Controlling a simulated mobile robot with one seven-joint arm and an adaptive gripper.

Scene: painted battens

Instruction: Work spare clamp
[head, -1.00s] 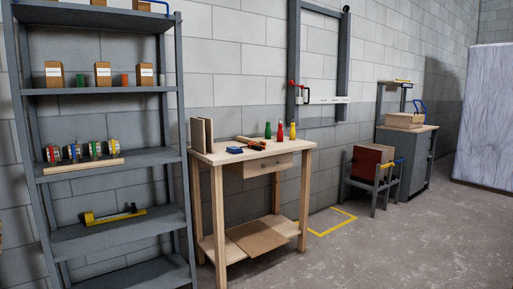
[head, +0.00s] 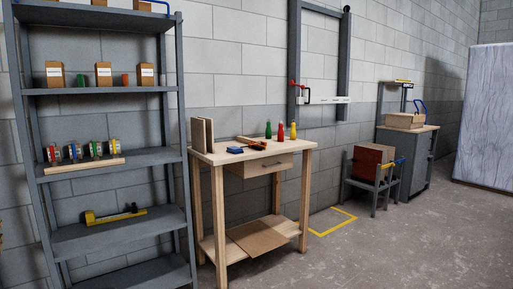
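A yellow bar clamp (head: 113,216) with a dark end lies along a lower shelf of the grey rack at the left. Another clamp-like piece, red, white and black (head: 302,95), is at the grey upright frame (head: 343,70) on the wall. A pale batten (head: 335,100) sits level beside it, across the frame. Whether the clamp grips the batten is too small to tell. My gripper is not in view.
A wooden workbench (head: 212,158) holds blue and red-orange tools and green, red and yellow bottles. The grey rack (head: 183,120) carries boxes and coloured rolls. A grey stand (head: 378,187) holds boards near a cabinet (head: 418,165). Floor (head: 400,250) at front right is clear.

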